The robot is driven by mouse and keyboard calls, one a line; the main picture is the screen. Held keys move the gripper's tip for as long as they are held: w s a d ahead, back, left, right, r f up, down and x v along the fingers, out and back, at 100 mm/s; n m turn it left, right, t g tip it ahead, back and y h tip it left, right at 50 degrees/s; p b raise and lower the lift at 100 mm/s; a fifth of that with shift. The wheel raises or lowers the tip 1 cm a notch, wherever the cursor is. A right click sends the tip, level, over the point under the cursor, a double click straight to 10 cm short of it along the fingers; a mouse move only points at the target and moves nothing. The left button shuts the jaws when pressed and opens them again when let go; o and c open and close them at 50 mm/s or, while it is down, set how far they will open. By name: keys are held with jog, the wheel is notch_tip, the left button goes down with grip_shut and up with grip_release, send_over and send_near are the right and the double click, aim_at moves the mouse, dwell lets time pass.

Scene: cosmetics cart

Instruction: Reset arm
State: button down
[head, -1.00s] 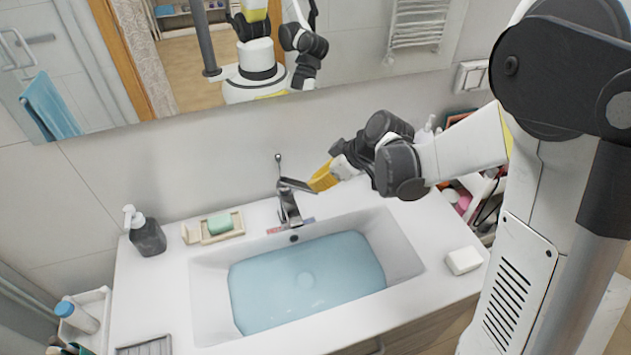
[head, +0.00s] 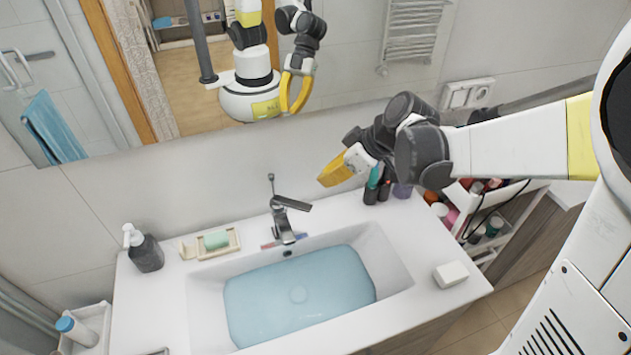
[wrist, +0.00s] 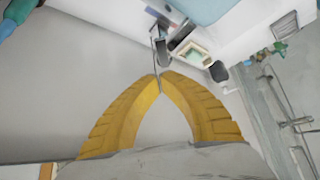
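My gripper (head: 322,182) has yellow fingers and hangs above the back right part of the white sink counter (head: 420,235). It is right of the faucet (head: 284,215) and apart from it in the head view. In the wrist view my gripper's curved fingers (wrist: 160,77) meet at the tips, with nothing seen held between them. My arm reaches in from the right with its wrist bent. The faucet also shows beyond the fingertips in the wrist view (wrist: 181,33).
The basin (head: 300,293) holds bluish water. A dark soap bottle (head: 146,254) and a soap dish (head: 206,249) stand left of the faucet. A white block (head: 451,274) lies at the right. Small bottles (head: 371,193) stand near my wrist, and a cosmetics cart (head: 510,222) stands at the right.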

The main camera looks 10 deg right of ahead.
jog(key=s+d+f+m+t+h+b, duration=0.1)
jog(key=s+d+f+m+h+b, duration=0.2)
jog(key=s+b, duration=0.4)
jog(key=s+d+f+m+t+h+b, duration=0.2)
jog(key=s+f+m+b, duration=0.4)
jog(key=s, duration=0.5)
jog(key=d+m+h+b, duration=0.1)
jog(key=d+m, duration=0.1)
jog(key=shift+s+d, duration=0.3)
jog(key=shift+d, duration=0.1)
